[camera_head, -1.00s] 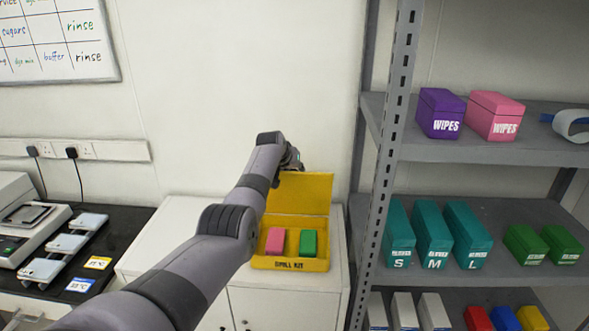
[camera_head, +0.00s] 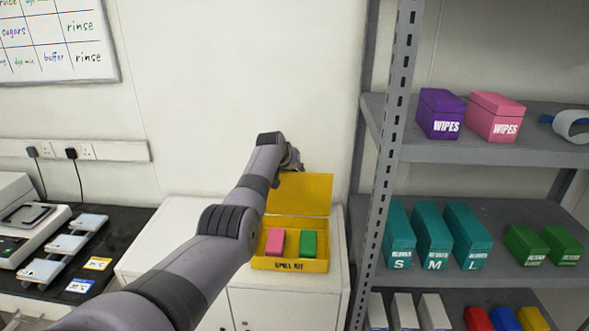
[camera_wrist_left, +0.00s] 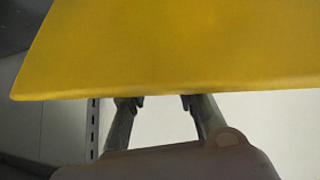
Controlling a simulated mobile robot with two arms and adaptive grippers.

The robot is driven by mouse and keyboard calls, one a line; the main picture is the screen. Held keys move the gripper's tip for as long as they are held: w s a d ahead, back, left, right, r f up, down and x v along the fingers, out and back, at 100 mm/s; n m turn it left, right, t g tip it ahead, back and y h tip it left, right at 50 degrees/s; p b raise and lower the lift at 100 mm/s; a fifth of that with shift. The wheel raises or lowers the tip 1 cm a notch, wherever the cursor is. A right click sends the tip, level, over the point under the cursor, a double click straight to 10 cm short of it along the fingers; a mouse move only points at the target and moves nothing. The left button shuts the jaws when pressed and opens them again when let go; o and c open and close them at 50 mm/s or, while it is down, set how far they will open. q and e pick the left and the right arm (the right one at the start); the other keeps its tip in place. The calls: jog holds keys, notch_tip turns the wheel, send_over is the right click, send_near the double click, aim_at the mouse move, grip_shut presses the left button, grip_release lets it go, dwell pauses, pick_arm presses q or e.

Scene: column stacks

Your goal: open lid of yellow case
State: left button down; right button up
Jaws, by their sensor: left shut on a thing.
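The yellow case (camera_head: 290,264), marked as a spill kit, sits on the white cabinet with its lid (camera_head: 302,195) raised at the back. Inside it are a pink block (camera_head: 275,242) and a green block (camera_head: 308,243). My left gripper (camera_head: 294,162) is at the lid's upper left edge, partly hidden by its own wrist. In the left wrist view the yellow lid fills the upper part, and my gripper (camera_wrist_left: 158,101) is shut on its edge; the fingertips are partly hidden behind the lid. My right gripper is not in view.
A grey metal shelf (camera_head: 385,170) with wipes boxes and teal boxes stands close to the right of the case. A dark bench (camera_head: 115,245) with instruments is at the left. The white wall (camera_head: 230,80) is right behind the cabinet (camera_head: 170,240).

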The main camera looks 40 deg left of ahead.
pick_arm(q)
jog(key=shift+s+d+f, duration=0.15)
jog(key=shift+f, duration=0.55)
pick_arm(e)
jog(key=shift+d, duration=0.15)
pick_arm(q)
jog(key=c, duration=1.7)
grip_release()
jog(key=o, duration=0.3)
jog(key=shift+w+a+f, duration=0.25)
jog(key=shift+w+f, duration=0.05)
jog(key=shift+w, duration=0.2)
jog(key=shift+o, duration=0.8)
jog(key=shift+a, duration=0.1)
jog(key=shift+s+r, duration=0.15)
jog(key=shift+r, duration=0.35)
jog(key=v, duration=1.2)
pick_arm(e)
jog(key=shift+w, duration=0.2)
